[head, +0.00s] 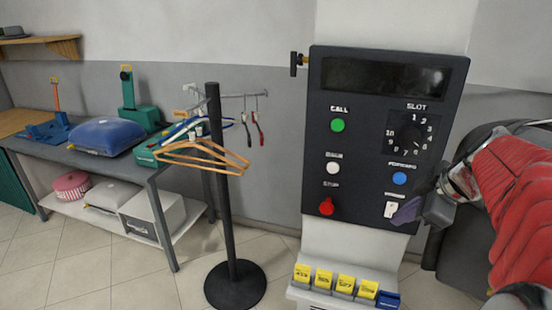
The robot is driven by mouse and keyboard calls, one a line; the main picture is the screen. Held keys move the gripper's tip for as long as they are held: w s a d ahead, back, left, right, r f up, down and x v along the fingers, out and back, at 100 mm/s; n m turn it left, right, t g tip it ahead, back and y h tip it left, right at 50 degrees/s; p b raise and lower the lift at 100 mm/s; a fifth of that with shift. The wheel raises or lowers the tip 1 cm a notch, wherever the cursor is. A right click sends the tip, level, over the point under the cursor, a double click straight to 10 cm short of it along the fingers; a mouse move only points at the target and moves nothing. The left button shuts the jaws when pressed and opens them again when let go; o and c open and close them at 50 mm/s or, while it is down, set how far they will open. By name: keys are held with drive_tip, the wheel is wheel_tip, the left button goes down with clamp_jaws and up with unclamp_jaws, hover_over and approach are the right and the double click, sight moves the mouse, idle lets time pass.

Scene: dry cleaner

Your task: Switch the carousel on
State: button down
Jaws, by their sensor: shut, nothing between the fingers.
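The dark control panel (365,170) stands upright right of centre, with a dark display (387,77) at its top. A small white switch (390,209) sits at the panel's lower right, under a label too small to read. My gripper (406,211) comes in from the right, shut and empty, with its dark tips just right of the switch. They overlap its right edge in the picture; I cannot tell whether they touch it. The switch's position is unclear.
The panel also has a green CALL button (338,125), a white button (333,168), a blue FORWARD button (399,178), a red STOP knob (326,206) and a SLOT dial (411,133). Yellow tags (323,279) stand below. A hanger stand (229,190) is left.

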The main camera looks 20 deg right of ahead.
sight(391, 210)
drive_tip(key=shift+n+t, duration=0.3)
drive_tip(key=shift+n, duration=0.2)
drive_tip(key=d, duration=0.3)
drive_tip(key=s+d, duration=0.1)
drive_tip(key=shift+d+r, duration=0.3)
drive_tip(key=shift+d, duration=0.1)
drive_tip(key=shift+w+f, duration=0.1)
drive_tip(key=w+d+f, duration=0.1)
drive_tip(key=w+f, duration=0.7)
drive_tip(key=w, duration=0.1)
drive_tip(key=shift+d+f, duration=0.3)
drive_tip(key=shift+d, duration=0.05)
